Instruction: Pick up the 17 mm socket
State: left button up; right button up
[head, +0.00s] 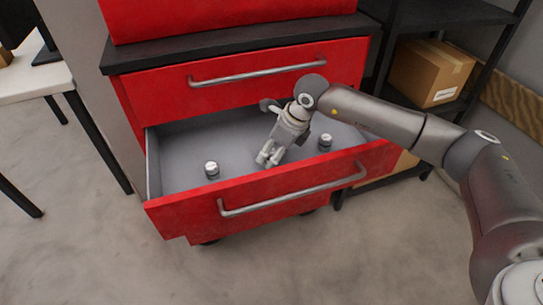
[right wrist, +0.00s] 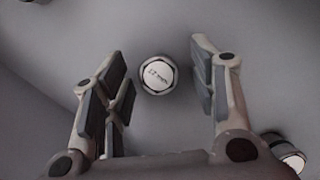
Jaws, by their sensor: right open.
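The 17 mm socket (right wrist: 157,74) stands upright in the right wrist view, its white top marked with what reads as 17 mm. It lies between and a little ahead of the two spread fingers of my right gripper (right wrist: 160,85), touching neither. In the head view my right gripper (head: 268,157) reaches down into the open drawer and holds nothing visible. My left gripper is out of view.
The open red drawer (head: 270,204) has a grey floor, raised walls and a front handle (head: 290,194). A closed drawer (head: 235,80) sits above it. Another socket (right wrist: 286,156) is near the lower right in the wrist view. A shelf with a cardboard box (head: 430,72) stands right.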

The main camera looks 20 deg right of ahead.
jog(key=shift+r, duration=0.1)
jog(key=c, duration=1.2)
